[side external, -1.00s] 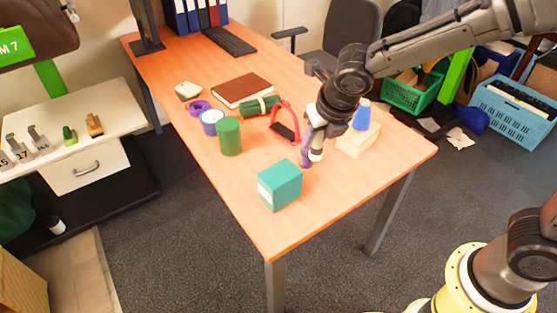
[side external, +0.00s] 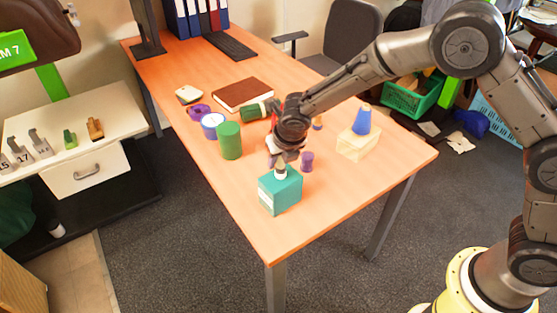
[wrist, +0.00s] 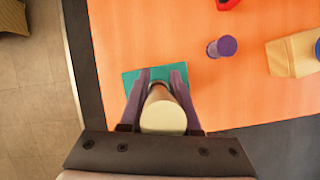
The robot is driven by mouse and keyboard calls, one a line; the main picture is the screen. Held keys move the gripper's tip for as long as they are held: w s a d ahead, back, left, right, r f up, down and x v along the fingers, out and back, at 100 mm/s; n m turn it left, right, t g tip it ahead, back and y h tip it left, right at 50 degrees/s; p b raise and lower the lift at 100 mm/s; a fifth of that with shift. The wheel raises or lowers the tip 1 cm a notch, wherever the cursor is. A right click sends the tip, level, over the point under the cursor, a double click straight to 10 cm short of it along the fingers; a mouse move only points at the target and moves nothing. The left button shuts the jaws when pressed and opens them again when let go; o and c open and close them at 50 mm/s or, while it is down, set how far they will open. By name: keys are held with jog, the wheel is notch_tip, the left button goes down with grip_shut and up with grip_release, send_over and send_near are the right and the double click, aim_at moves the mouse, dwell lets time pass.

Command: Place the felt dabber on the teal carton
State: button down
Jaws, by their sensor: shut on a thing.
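The felt dabber (wrist: 163,112) is a pale cream, round-topped piece in the wrist view. My gripper (wrist: 160,88) is shut on it, with a purple finger on each side. The teal carton (side external: 281,195) stands near the table's front left edge. The dabber is upright over the carton's top in the side view, with its lower end at or just above that surface; I cannot tell if they touch. In the wrist view the teal carton (wrist: 131,79) shows beyond and beside the fingers, partly hidden by them and the dabber.
A purple piece (side external: 307,162) stands close to the right of the carton. A green cylinder (side external: 229,141) stands behind left. The table in front of the carton is clear.

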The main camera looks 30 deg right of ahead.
jog(key=shift+f, duration=0.2)
jog(key=c, duration=0.6)
grip_release()
